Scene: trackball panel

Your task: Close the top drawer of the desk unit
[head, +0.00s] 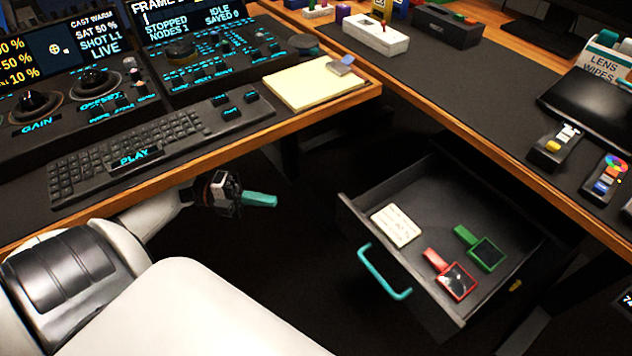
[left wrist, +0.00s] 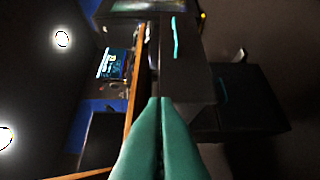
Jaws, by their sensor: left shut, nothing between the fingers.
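The top drawer (head: 430,270) of the desk unit is pulled out under the right part of the desk in the head view. It has a teal bar handle (head: 384,272) on its front. Inside lie a cream card (head: 397,224), a red-framed piece (head: 452,277) and a green-framed piece (head: 482,250). My left gripper (head: 272,201) is shut and empty, below the desk edge and left of the drawer, apart from it. In the left wrist view its teal fingers (left wrist: 160,135) are together, and the handle (left wrist: 175,38) shows beyond them. My right gripper is not in view.
The wooden desk edge (head: 330,106) runs above my left gripper. A keyboard (head: 140,150), control panels and a yellow notepad (head: 313,85) lie on the desk. Dark free space lies between my left gripper and the drawer front.

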